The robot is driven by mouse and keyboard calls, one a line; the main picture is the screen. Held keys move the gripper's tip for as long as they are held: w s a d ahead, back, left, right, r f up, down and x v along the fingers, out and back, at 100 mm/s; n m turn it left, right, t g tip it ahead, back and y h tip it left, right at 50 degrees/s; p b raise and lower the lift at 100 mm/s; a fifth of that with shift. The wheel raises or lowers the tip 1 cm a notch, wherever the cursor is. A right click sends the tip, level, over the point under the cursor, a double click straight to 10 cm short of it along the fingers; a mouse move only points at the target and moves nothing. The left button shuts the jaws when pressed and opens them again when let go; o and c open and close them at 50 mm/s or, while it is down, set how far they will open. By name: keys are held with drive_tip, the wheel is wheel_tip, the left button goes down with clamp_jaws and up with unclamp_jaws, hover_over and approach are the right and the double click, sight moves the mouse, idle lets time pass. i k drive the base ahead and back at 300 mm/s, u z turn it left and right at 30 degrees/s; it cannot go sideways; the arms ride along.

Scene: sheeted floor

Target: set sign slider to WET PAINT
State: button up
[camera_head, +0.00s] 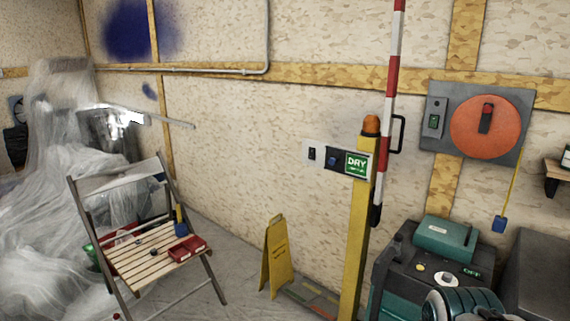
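The sign slider (333,160) is a small dark panel on the wall with a blue knob on its left part. A green window (356,164) on its right shows the word DRY with a smaller line below that I cannot read. The words WET PAINT do not show. The yellow post stands just right of the sign and close to its edge. My gripper is not in view; a rounded teal and dark part at the bottom right may be my arm, but I cannot be sure.
A yellow post (357,240) with a red-and-white pole (390,90) stands beside the sign. A teal machine (445,240) is at the lower right. A slatted chair (150,265), a yellow floor sign (277,258) and plastic sheeting (50,200) are left. A red disc (480,140) is on the wall.

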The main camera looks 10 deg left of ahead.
sight(334, 159)
drive_tip(key=u, duration=0.5)
drive_tip(key=i, duration=1.35)
drive_tip(key=z, duration=0.35)
